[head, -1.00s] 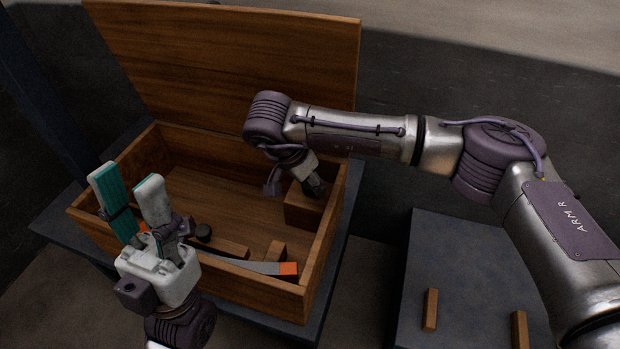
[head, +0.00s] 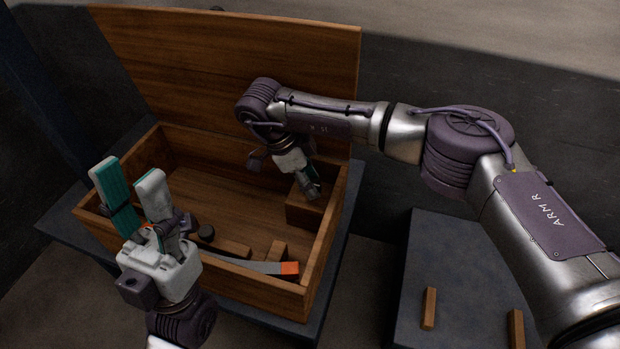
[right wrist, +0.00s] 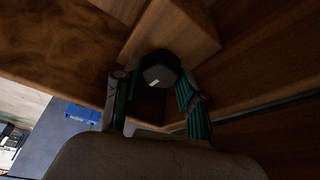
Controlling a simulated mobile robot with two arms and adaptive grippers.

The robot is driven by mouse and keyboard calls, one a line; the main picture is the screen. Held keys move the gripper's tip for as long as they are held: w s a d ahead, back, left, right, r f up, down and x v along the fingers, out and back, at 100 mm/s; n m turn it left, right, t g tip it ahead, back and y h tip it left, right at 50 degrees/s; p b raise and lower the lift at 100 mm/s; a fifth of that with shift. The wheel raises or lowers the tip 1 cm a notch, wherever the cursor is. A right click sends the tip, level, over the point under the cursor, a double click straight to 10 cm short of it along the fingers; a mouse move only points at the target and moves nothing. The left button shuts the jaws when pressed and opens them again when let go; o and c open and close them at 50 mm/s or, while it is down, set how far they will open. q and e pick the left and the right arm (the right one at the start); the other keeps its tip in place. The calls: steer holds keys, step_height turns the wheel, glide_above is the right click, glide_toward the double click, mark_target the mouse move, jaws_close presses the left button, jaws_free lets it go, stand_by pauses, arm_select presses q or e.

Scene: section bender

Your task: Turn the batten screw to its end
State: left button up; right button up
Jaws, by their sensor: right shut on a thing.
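My right gripper (head: 311,190) reaches down into the back right corner of a wooden chest, over a wooden block (head: 302,212). In the right wrist view its two teal-padded fingers (right wrist: 152,98) are shut on a dark round screw head (right wrist: 160,68) with a small pale mark on top. I take this for the batten screw; its shank is hidden, and in the head view my arm covers it. My left gripper (head: 132,190) is open and empty, fingers up, in front of the chest's front left side.
The chest (head: 262,297) stands open, its lid (head: 230,75) raised behind. Inside lie wooden pieces (head: 232,249), a dark round knob (head: 206,232) and a grey strip with an orange end (head: 289,269). A dark table (head: 385,290) at right holds two small wooden sticks (head: 429,308).

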stand_by(0.3)
steer(key=o, duration=0.9)
steer(key=shift+c, duration=0.2)
steer(key=v, duration=1.2)
steer(key=shift+w, duration=0.1)
steer(key=shift+o, duration=1.3)
steer(key=shift+w+d, duration=0.1)
steer(key=shift+d, duration=0.05)
